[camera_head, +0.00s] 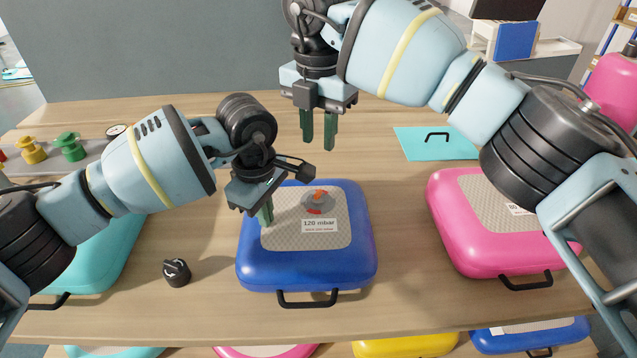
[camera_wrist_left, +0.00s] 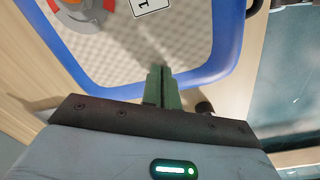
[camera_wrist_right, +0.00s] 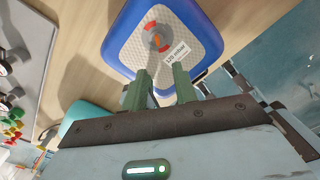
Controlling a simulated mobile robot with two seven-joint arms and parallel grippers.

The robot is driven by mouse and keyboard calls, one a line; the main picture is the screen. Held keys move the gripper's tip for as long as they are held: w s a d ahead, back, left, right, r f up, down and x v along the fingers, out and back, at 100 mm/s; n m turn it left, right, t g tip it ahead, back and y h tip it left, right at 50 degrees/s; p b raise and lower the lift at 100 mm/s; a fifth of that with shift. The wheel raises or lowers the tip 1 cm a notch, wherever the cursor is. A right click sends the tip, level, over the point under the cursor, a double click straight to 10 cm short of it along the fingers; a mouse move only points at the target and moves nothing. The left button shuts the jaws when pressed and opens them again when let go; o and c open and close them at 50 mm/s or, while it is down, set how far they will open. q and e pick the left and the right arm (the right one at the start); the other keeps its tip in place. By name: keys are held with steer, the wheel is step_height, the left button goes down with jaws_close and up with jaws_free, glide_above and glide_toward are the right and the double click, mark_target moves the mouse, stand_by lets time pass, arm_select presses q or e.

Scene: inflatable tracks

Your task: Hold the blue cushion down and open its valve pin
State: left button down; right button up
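The blue cushion (camera_head: 305,268) lies flat on the wooden table, with a grey textured top panel and a "120 mbar" label (camera_head: 320,225). Its valve (camera_head: 319,202) has a grey ring with an orange-red pin near the back of the panel; it also shows in the left wrist view (camera_wrist_left: 82,14). My left gripper (camera_head: 266,213) is shut, its green fingertips together at the left part of the panel; whether they press on it I cannot tell. My right gripper (camera_head: 319,132) is open and empty, above and behind the cushion, its two fingers pointing down and apart.
A pink cushion (camera_head: 475,255) lies to the right and a turquoise cushion (camera_head: 105,260) to the left. A black knob (camera_head: 177,272) stands left of the blue cushion. A flat turquoise sheet (camera_head: 436,144) lies behind right. A grey tray (camera_head: 92,155) holds coloured fittings.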

mark_target(318, 199)
steer(key=shift+f, duration=0.45)
step_height(318, 199, down, 12)
steer(key=shift+r, duration=0.1)
stand_by(0.3)
